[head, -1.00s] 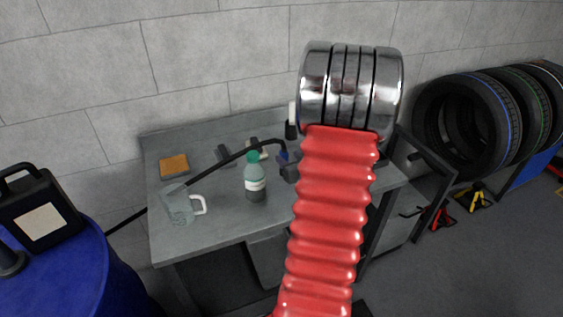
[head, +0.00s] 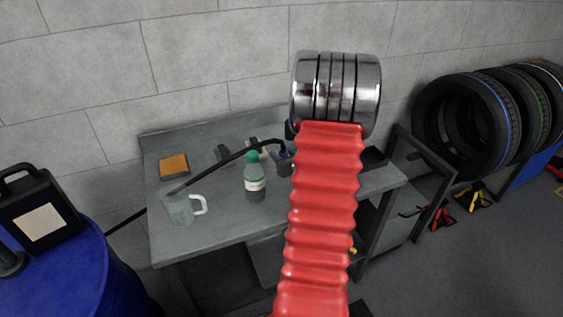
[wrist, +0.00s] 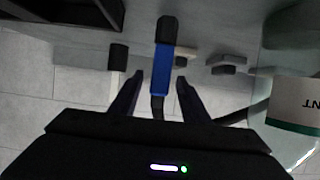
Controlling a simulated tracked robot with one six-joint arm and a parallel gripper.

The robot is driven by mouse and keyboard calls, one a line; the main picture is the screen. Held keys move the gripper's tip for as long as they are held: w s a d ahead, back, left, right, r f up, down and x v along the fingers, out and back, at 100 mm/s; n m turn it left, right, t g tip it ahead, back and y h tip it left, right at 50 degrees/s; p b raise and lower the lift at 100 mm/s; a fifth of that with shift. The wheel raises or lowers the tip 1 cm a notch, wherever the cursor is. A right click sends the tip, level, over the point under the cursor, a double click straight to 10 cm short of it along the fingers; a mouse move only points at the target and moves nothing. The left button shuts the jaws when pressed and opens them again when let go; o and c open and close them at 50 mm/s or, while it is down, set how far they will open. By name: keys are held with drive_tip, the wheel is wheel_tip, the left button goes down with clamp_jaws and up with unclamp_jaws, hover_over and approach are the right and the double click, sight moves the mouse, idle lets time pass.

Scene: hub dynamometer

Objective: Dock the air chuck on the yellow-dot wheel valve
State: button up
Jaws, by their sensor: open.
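The air chuck, a blue body with a black end, stands at the back of the grey bench (head: 215,228) at the end of a black hose (head: 232,157). Its blue part shows in the wrist view (wrist: 161,72) and beside my red arm in the head view (head: 283,155). My gripper (wrist: 160,77) is open, its two dark fingers on either side of the chuck, with a gap showing on each side. My arm hides the gripper in the head view. I cannot make out a yellow-dot wheel valve in either view.
A green-capped bottle (head: 255,183) and a clear mug (head: 180,208) stand on the bench, left of my arm. An orange sponge-like block (head: 174,166) lies farther left. A blue drum (head: 75,270) carries a black canister (head: 40,210). Tyres (head: 468,125) are racked at right.

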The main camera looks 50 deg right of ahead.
drive_tip(key=shift+c, duration=0.3)
clamp_jaws()
idle(0.4)
